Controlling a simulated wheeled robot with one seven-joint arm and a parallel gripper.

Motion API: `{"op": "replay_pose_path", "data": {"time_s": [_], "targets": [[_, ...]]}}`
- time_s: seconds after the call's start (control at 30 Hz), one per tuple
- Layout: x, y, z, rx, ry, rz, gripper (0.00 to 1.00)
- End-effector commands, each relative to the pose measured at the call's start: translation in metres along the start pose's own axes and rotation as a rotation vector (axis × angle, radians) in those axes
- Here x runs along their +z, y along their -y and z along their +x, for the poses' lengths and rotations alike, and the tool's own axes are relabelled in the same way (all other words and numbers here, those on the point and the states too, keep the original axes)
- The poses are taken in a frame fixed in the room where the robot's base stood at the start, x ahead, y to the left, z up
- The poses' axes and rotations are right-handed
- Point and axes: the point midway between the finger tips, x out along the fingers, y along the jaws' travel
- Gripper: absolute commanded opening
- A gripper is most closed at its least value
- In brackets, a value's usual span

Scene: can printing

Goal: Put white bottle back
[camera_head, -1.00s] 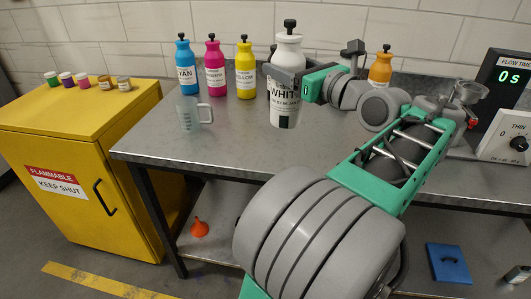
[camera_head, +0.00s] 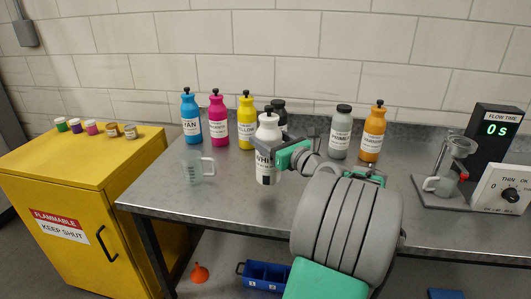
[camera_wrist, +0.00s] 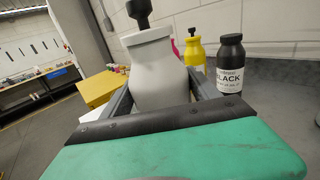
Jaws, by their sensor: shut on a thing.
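The white bottle (camera_head: 268,133) with its black pump-like cap is upright over the steel bench, in front of the yellow bottle (camera_head: 246,122) and the black bottle (camera_head: 281,107). My gripper (camera_head: 270,158) is shut on its body from the right. In the wrist view the white bottle (camera_wrist: 155,70) stands between the two dark fingers, its lower part hidden by my gripper. I cannot tell whether its base touches the bench. The black bottle also shows in the wrist view (camera_wrist: 230,80), apart from my gripper on the right.
Cyan (camera_head: 190,118) and magenta (camera_head: 217,122) bottles stand left in the back row; primer (camera_head: 341,133) and orange (camera_head: 373,136) bottles stand right. Between black and primer is a gap. A clear jug (camera_head: 194,168) is near the front left. A flow-time stand (camera_head: 452,172) is at right.

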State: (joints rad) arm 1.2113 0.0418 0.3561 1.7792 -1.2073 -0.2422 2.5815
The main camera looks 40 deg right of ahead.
Motion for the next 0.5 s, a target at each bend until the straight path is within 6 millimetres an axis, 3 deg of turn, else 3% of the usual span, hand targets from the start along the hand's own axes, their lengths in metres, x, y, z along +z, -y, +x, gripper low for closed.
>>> {"op": "replay_pose_path", "data": {"time_s": [0.27, 0.4, 0.5], "targets": [[-0.022, 0.004, 0.02, 0.002, 0.005, -0.003, 0.0], [-0.047, 0.005, 0.02, 0.0, 0.005, -0.002, 0.0], [-0.051, 0.004, 0.02, 0.0, 0.007, -0.005, 0.0]]}}
